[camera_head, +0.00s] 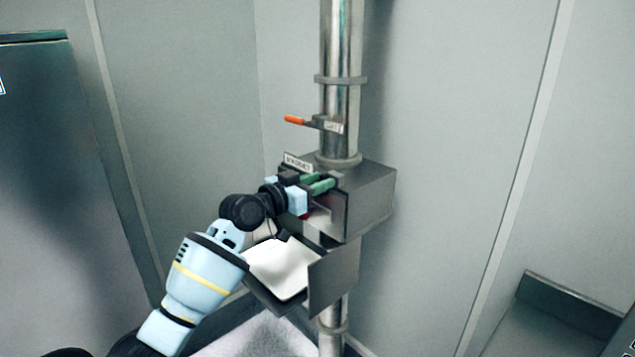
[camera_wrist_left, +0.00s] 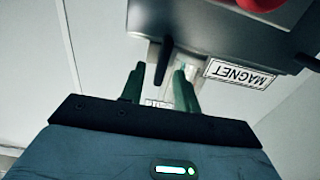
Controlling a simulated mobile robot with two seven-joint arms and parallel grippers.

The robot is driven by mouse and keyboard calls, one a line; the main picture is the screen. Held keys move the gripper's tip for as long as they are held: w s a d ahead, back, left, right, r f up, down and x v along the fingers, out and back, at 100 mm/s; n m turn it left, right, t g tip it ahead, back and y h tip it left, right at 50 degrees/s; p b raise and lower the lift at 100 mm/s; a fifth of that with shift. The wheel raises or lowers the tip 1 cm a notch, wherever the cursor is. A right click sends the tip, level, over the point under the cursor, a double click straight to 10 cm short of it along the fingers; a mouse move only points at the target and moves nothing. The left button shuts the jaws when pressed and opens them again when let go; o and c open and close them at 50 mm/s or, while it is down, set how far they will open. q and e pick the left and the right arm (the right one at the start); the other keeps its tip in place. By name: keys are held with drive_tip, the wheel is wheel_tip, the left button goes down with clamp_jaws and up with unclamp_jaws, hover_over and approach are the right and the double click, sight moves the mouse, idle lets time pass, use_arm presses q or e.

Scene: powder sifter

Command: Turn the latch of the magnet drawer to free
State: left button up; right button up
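The magnet drawer's steel housing (camera_head: 365,190) sits on the vertical pipe, with a MAGNET label (camera_head: 298,162) that also shows upside down in the left wrist view (camera_wrist_left: 240,74). My left gripper (camera_head: 323,184) is at the front of this housing. In the left wrist view its two green fingers (camera_wrist_left: 160,76) stand apart. A dark lever (camera_wrist_left: 166,60), which looks like the latch, projects between the fingertips; I cannot tell whether they touch it. A red knob (camera_wrist_left: 262,4) is at the top edge; in the head view my gripper mostly hides it. My right gripper is out of view.
Above is an orange-handled lever (camera_head: 293,119) on the pipe (camera_head: 342,60). Below the housing, an open steel chute (camera_head: 335,277) holds a white sheet or tray (camera_head: 284,266) close under my left arm. A dark cabinet (camera_head: 60,170) stands left. Wall panels are behind.

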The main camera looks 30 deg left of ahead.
use_arm(q)
drive_tip(key=shift+w+d, duration=0.1)
drive_tip(key=shift+w, duration=0.05)
clamp_jaws()
idle(0.4)
